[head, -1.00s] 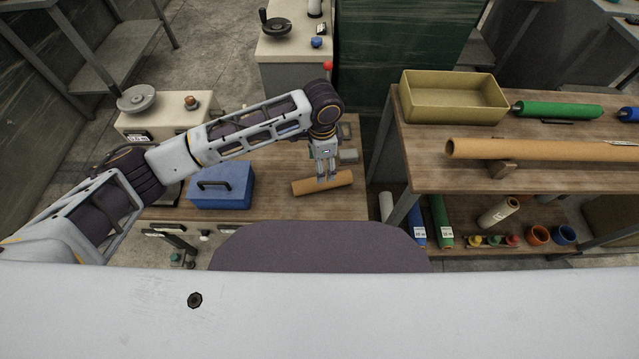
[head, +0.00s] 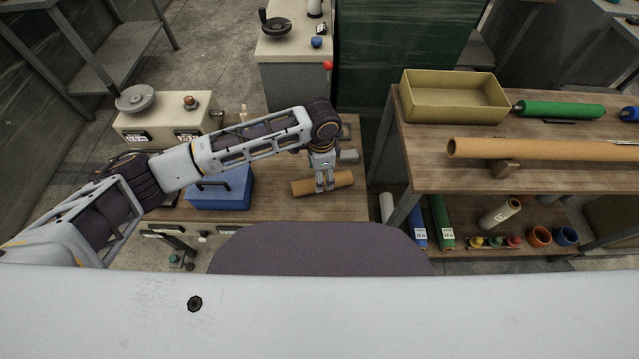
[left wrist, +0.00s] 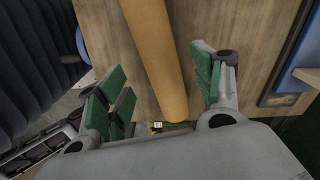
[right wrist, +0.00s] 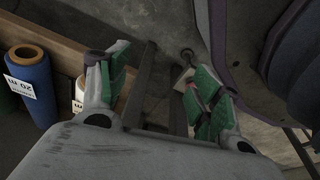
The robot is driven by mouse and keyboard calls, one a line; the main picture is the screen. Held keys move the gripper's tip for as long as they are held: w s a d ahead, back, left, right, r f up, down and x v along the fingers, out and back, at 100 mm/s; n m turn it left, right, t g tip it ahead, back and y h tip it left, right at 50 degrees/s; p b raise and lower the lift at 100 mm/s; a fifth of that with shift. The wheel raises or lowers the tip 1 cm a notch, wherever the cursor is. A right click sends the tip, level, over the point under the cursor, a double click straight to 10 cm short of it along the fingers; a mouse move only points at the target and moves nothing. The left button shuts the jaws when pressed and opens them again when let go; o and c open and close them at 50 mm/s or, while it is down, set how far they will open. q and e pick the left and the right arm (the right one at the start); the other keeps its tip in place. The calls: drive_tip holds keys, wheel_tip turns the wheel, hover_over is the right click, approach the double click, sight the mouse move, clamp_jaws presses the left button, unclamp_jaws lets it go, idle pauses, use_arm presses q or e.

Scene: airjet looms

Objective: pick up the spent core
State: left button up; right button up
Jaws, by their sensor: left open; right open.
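The spent core, a bare brown cardboard tube (head: 341,181), lies on the wooden bench top (head: 280,207) to the left of the shelf table. My left gripper (head: 325,187) points down at the tube near its middle. In the left wrist view the tube (left wrist: 157,50) runs between the open fingers of my left gripper (left wrist: 160,95), with a gap visible on each side. Whether the fingertips reach down beside it is hard to tell. My right gripper (right wrist: 160,90) is open and empty; it is outside the head view.
A blue toolbox (head: 222,187) stands left of the tube, partly behind my arm. A longer brown tube (head: 550,151) lies on the right-hand table beside a yellow tray (head: 453,97). Rolls stand below, including a blue roll (right wrist: 28,85) near my right gripper.

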use_arm(q)
drive_tip(key=shift+a+f, duration=0.1)
drive_tip(key=shift+f, duration=0.4)
drive_tip(key=shift+a+f+b, duration=0.1)
drive_tip(key=shift+f+b, duration=0.2)
drive_tip(key=shift+f, duration=1.35)
use_arm(e)
drive_tip(key=shift+w+a+r, duration=0.35)
drive_tip(key=shift+w+r, duration=0.1)
drive_tip(key=shift+r, duration=0.35)
drive_tip(key=shift+w+a+r, duration=0.35)
drive_tip(key=shift+w+r, duration=0.1)
drive_tip(key=shift+r, duration=0.3)
use_arm(q)
drive_tip(key=c, duration=1.2)
